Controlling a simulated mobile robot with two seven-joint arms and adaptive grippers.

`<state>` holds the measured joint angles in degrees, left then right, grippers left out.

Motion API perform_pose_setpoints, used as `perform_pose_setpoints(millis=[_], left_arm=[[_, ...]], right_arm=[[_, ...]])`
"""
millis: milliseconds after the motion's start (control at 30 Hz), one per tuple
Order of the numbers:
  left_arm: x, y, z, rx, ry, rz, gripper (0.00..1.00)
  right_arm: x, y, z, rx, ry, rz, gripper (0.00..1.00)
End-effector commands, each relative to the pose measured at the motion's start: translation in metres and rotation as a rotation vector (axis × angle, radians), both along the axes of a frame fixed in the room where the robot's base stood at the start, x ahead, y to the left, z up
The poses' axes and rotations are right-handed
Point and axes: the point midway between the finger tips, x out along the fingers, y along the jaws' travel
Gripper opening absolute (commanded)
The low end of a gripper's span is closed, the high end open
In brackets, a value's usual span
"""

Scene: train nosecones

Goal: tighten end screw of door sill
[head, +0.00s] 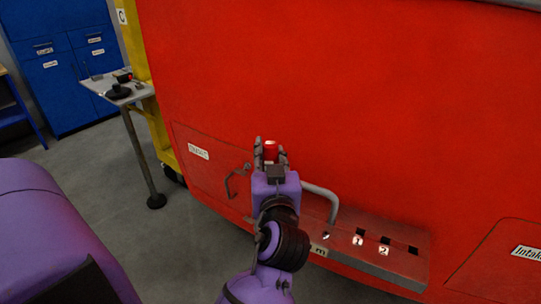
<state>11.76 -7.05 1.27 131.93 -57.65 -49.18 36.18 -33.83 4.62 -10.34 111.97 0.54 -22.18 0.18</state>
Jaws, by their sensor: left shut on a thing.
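The train nosecone (380,110) is a large red wall across the view. A red sill-like ledge (405,268) sticks out low on it, with dark square holes and small labels, two reading 1 and 2. I cannot make out the end screw. My left gripper (271,152) points up and away in front of the nosecone, above and left of the ledge. It is shut on a small red, cylinder-like thing (271,147) with a pale top edge. My arm hides the left part of the ledge. My right gripper is out of view.
A grey curved bar (331,205) rises at the ledge beside my arm. A thin dark hooked handle (229,184) sits on a panel to the left. A small table (134,95) with dark items and blue cabinets (70,80) stand at the left. Grey floor lies open between.

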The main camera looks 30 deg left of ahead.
Motion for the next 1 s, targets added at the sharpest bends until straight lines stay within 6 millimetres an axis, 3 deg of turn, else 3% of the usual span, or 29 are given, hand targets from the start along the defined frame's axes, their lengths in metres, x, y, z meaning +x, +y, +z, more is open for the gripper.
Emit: perform_pose_setpoints(millis=[467,1000], left_arm=[[-0.0001,-0.0002,-0.0020,-0.001,-0.001,0.000,0.00],[-0.0001,-0.0002,-0.0044,0.000,-0.001,0.000,0.00]], right_arm=[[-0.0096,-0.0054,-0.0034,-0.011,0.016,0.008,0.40],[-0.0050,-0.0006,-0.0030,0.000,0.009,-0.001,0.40]])
